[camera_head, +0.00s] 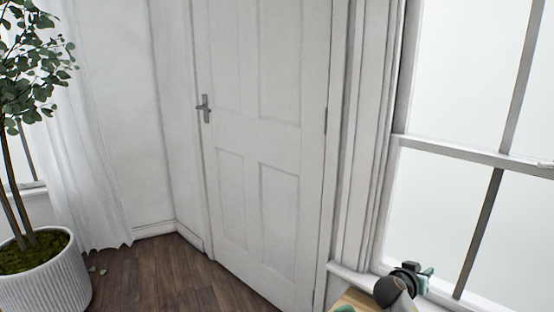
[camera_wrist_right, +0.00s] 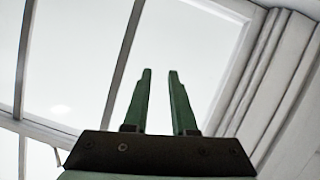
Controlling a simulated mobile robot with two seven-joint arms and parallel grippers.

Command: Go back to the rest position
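My right gripper (camera_head: 425,274) shows small at the bottom right of the head view, in front of the window. In the right wrist view its two green fingers (camera_wrist_right: 160,76) stand apart with a clear gap and nothing between them. They point up toward the bright window panes. My left gripper is not in either view.
A white panelled door (camera_head: 265,135) with a lever handle (camera_head: 205,108) is shut ahead. A potted plant (camera_head: 45,280) stands at the left beside a white curtain (camera_head: 85,170). A window (camera_head: 450,210) is at the right. Dark wooden floor (camera_head: 160,280) is clear before the door.

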